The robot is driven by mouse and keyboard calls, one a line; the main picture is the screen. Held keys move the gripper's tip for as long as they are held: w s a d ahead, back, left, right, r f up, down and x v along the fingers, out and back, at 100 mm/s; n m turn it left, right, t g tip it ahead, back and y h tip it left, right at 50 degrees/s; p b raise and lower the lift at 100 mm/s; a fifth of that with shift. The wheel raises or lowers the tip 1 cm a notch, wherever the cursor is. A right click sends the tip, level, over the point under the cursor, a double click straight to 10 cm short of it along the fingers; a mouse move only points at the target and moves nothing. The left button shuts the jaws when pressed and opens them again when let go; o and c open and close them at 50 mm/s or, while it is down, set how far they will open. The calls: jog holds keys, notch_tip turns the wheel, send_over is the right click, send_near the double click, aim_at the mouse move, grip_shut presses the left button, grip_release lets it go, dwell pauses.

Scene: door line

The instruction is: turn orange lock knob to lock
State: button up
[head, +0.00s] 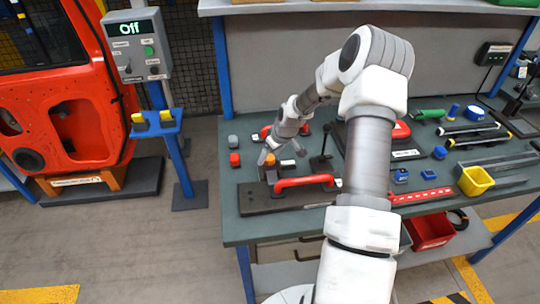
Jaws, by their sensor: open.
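The orange lock knob (270,160) is small in the head view. It sits at the left part of a dark fixture plate (257,198) on the workbench, beside a red bar handle (308,181). My gripper (280,154) reaches down over the knob from above, with its fingers spread. One finger is close to the left of the knob and the other is to its right. I cannot tell whether a finger touches the knob. The knob's exact turn angle is too small to read.
A black upright lever (325,142) stands right of the gripper. Tools and a yellow bin (475,181) fill the bench's right side. A red car door (60,95) and a control box (138,48) reading "Off" stand left.

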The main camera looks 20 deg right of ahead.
jog(key=shift+w+f, duration=0.15)
jog(key=shift+f, duration=0.15)
jog(key=shift+c, duration=0.4)
grip_shut()
jog(key=shift+b, duration=0.4)
jog(key=m+b, duration=0.1)
jog(key=m+h+b, duration=0.1)
jog(key=b, duration=0.1)
jog(key=shift+a+f+m, duration=0.15)
jog(key=shift+m, duration=0.25)
jog(key=shift+m+h+b, duration=0.6)
jog(key=shift+m+b, duration=0.65)
jog(key=shift+m, duration=0.25)
jog(key=shift+r, duration=0.2)
jog(key=shift+o, duration=0.4)
grip_release()
